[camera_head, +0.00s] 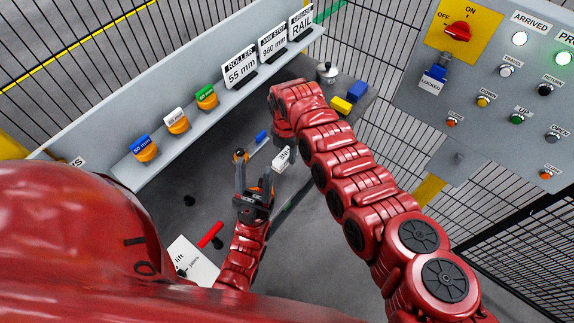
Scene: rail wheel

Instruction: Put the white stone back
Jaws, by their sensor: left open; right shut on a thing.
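The white stone (281,158), a small white block with dark lettering, shows just below the end of my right arm. My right gripper is largely hidden under its red wrist; it is shut on the white stone, which is tilted and held off the shelf. My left gripper (256,170) is open and empty, its two dark fingers pointing up the picture, left of and close to the white stone. Whether they touch cannot be told.
A grey shelf holds a blue block (143,148), a white-topped block (176,120) and a green block (206,96) on orange bases, and label plates (240,68). A red-handled tool (211,235) lies lower left. A control panel (500,75) stands at right. Wire fencing surrounds the area.

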